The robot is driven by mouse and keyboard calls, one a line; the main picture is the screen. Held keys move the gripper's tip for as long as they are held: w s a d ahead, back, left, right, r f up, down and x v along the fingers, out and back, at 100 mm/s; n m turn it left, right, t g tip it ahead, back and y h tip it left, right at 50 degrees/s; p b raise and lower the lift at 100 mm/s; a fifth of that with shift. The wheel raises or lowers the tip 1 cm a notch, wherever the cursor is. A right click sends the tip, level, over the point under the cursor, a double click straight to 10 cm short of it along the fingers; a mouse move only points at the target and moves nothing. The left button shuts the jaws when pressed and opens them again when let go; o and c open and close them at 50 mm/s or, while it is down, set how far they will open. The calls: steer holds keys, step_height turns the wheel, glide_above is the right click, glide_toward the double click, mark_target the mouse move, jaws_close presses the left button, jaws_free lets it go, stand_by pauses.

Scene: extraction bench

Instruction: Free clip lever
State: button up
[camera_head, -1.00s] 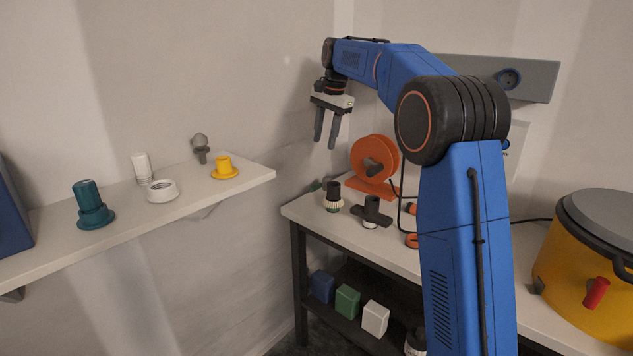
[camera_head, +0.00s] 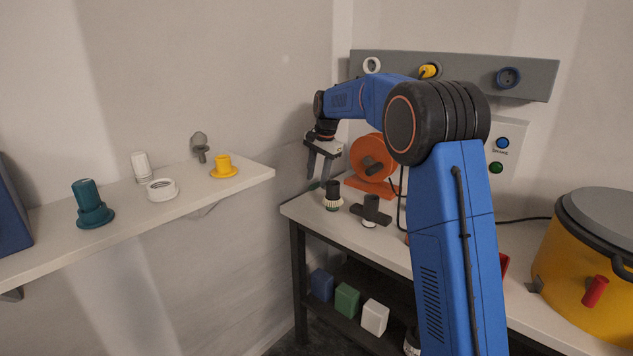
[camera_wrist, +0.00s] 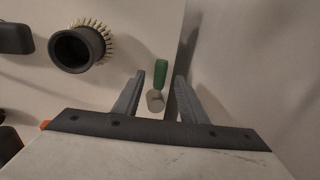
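My gripper (camera_head: 319,178) hangs fingers-down above the far left corner of the bench, near the wall. In the wrist view its two fingers (camera_wrist: 160,78) are apart, with no object held between them.
A black cylinder with a pale toothed ring (camera_head: 333,198) stands beside the gripper, left in the wrist view (camera_wrist: 78,48). A black T-shaped piece (camera_head: 371,210) and an orange reel (camera_head: 366,160) are nearby. A shelf (camera_head: 120,222) holds small parts; a yellow pot (camera_head: 570,265) stands right.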

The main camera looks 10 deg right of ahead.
steer(key=shift+w+a+f, duration=0.1)
steer(key=shift+w+f, duration=0.1)
steer(key=shift+f, duration=0.85)
jaws_close()
